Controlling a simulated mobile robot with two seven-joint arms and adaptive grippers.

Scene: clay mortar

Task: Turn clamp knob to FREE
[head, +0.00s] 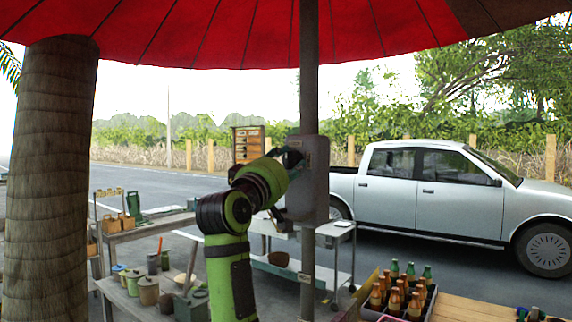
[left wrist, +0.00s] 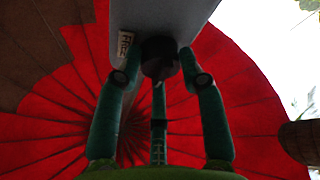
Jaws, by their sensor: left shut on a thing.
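The clamp knob (left wrist: 160,58) is dark and round, on the face of a grey box. In the left wrist view a small pale label (left wrist: 125,43) sits left of the knob, its lettering too small to read surely. My left gripper (left wrist: 162,68) has its dark green fingers shut on the knob, around its sides. In the head view the left gripper (head: 287,160) reaches the left side of the grey clamp box (head: 314,185) on the pole (head: 309,95); its fingers partly hide the knob there. The knob's pointing direction is unclear. My right gripper is not in view.
A red umbrella (head: 215,32) spreads overhead. A thick trunk (head: 50,180) stands at left. Low benches with pots stand below left, and a metal cart (head: 335,230) stands behind the pole. A bottle crate (head: 430,303) is at lower right. A silver pickup (head: 455,195) is parked beyond.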

